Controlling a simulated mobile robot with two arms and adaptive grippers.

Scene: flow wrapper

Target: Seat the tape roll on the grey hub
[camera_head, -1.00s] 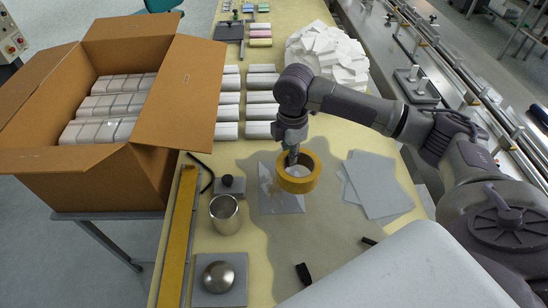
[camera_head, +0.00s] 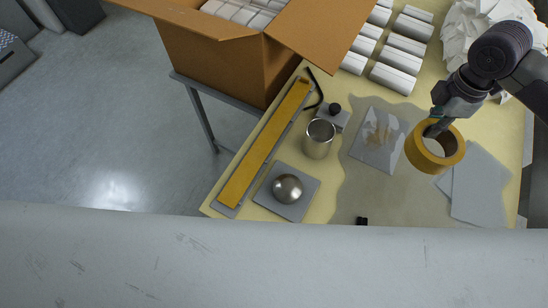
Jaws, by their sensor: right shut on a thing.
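The yellow tape roll (camera_head: 416,157) is a ring at the right of the head view. My right gripper (camera_head: 437,128) is shut on its rim and holds it tilted, apparently above the table between a clear bag and grey sheets. Part of the roll's rim is hidden by the fingers. I cannot make out for certain which thing is the grey hub. My left gripper is not in view.
A metal cup (camera_head: 318,148), a black-knobbed block (camera_head: 334,112) and a steel dome (camera_head: 288,188) on a grey plate stand left of the clear bag (camera_head: 372,152). Grey sheets (camera_head: 481,190) lie at right. A cardboard box (camera_head: 225,66) and white packs (camera_head: 396,77) are behind.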

